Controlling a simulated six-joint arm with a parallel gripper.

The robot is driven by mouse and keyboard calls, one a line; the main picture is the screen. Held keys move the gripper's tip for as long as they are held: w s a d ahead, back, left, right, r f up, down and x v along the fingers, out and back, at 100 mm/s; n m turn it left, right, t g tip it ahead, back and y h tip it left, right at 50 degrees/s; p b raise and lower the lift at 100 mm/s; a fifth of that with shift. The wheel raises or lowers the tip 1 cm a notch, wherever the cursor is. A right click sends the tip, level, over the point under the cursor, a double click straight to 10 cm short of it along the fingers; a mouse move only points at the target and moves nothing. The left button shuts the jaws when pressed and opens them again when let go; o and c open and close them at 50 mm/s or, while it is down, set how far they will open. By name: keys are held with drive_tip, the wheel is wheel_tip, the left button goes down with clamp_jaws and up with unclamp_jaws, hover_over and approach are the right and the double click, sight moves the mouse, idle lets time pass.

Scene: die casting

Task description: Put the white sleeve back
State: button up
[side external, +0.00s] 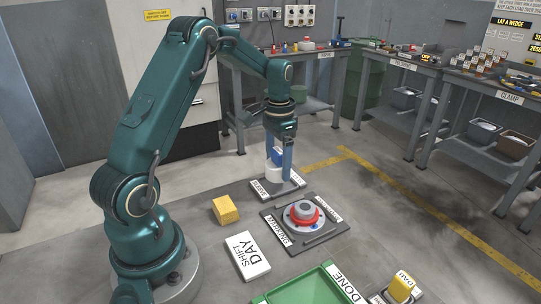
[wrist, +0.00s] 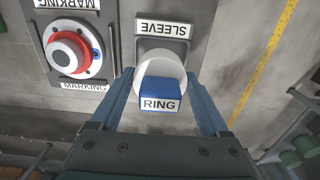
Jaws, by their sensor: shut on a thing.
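The white sleeve (wrist: 153,68) is a round white piece between the fingers of my gripper (wrist: 160,76). A blue block marked RING (wrist: 160,96) is at the sleeve, nearer the wrist camera. My gripper (side external: 278,172) is shut on the sleeve and points down over the plate labelled SLEEVE (side external: 292,187). The white sleeve (side external: 270,162) shows partly behind a finger in the side view. The SLEEVE label (wrist: 162,29) lies just beyond the sleeve in the wrist view. I cannot tell whether the sleeve touches the plate.
The MARKING fixture (side external: 325,227) with a red ring and grey part (side external: 303,211) stands close by. A yellow block (side external: 225,210), a SHIFT DAY sign (side external: 242,255) and a green DONE tray (side external: 310,290) are nearer the side camera. Benches line the back and right.

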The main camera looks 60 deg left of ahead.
sight(277, 185)
drive_tip(key=shift+f, duration=1.35)
drive_tip(key=shift+f, duration=0.15)
drive_tip(key=o, duration=1.6)
